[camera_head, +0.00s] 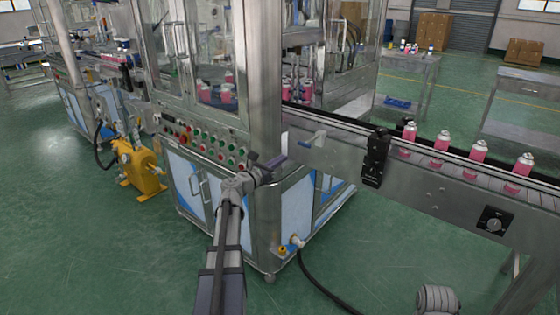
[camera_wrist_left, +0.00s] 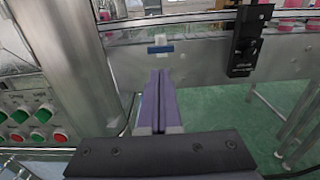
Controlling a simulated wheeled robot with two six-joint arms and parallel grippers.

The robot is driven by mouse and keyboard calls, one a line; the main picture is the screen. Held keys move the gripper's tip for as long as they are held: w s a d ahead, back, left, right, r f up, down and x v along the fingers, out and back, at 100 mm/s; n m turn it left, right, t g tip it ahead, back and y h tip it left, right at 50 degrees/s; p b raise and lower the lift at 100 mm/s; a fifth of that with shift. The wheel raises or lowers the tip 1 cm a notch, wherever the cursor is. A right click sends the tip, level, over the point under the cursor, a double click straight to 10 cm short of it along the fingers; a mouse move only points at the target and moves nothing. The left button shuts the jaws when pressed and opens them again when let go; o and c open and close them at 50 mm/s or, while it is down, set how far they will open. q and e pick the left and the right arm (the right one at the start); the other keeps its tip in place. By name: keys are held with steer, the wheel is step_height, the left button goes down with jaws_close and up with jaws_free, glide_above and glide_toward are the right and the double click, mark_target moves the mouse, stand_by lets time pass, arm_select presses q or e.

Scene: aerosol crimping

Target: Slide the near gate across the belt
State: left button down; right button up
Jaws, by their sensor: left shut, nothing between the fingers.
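The near gate shows as a small blue-and-white handle (camera_head: 312,139) on the near side of the conveyor belt, close to the machine's corner post. In the left wrist view the gate handle (camera_wrist_left: 160,47) lies just ahead of my fingertips, apart from them. My left gripper (camera_head: 280,161) is in front of the machine's corner post, to the left of and a little below the handle. Its purple fingers (camera_wrist_left: 159,75) are pressed together and empty.
The belt's steel side rail (camera_head: 445,190) runs to the right, with a black sensor block (camera_head: 376,160) on it. Several pink cans (camera_head: 478,150) stand on the belt. A button panel (camera_head: 205,143) is left of my gripper. Open floor lies below the belt.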

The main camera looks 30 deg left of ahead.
arm_select(q)
glide_toward(308, 141)
steer(key=w, duration=0.3)
steer(key=shift+w+f, duration=0.4)
steer(key=w, duration=0.7)
steer(key=shift+d+r, duration=0.1)
steer(key=shift+d, duration=0.05)
arm_select(e)
steer(key=shift+s, duration=0.1)
arm_select(q)
steer(key=shift+s+d, duration=0.1)
steer(key=shift+s, duration=0.1)
steer(key=s, duration=0.7)
steer(key=shift+s+a, duration=0.1)
steer(key=shift+a, duration=0.3)
steer(key=s, duration=0.7)
steer(key=shift+a, duration=0.25)
arm_select(e)
steer(key=shift+s+a, duration=0.4)
steer(key=shift+a, duration=0.35)
